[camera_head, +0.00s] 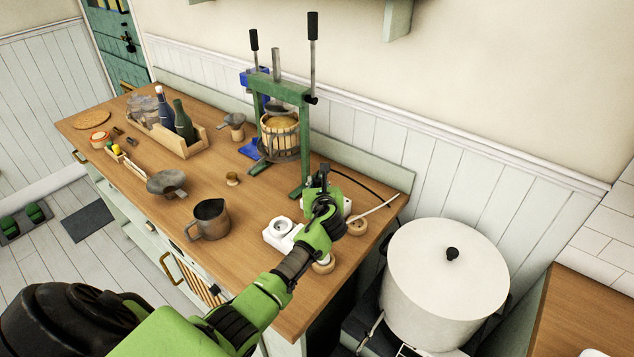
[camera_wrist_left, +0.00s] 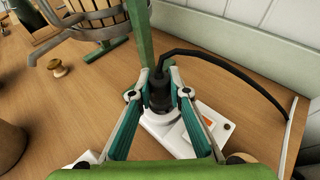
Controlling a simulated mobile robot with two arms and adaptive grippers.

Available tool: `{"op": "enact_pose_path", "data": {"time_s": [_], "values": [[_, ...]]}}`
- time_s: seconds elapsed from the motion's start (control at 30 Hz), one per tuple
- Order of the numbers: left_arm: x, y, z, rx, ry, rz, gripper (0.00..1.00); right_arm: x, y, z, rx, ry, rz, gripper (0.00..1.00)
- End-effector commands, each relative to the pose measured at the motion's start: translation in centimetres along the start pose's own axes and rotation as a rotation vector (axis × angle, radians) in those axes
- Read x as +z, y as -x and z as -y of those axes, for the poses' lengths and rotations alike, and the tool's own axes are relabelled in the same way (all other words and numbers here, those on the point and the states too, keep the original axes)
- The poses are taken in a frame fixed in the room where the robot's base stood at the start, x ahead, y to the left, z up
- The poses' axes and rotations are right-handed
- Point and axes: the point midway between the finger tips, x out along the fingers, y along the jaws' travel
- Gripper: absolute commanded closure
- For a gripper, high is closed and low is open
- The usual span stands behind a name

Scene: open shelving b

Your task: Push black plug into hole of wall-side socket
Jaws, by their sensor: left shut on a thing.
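My left gripper (camera_head: 322,186) reaches over a white socket block on the wooden counter. In the left wrist view its two fingers (camera_wrist_left: 158,92) are shut on the black plug (camera_wrist_left: 157,97), which is upright with its cable bending off to the right. My right gripper is not in view.
A green-framed fruit press (camera_head: 281,135) stands just behind the sockets. A metal jug (camera_head: 209,220) stands left of them. A large white lidded pot (camera_head: 445,285) stands past the counter's right edge.

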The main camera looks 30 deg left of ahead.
Motion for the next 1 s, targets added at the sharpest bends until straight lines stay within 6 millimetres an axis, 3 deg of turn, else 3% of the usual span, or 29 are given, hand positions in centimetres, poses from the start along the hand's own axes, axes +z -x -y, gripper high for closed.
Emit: {"op": "enact_pose_path", "data": {"time_s": [1.0], "values": [[-0.77, -0.31, 0.00, 0.000, 0.000, 0.002, 1.00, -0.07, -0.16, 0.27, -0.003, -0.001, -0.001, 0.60]]}}
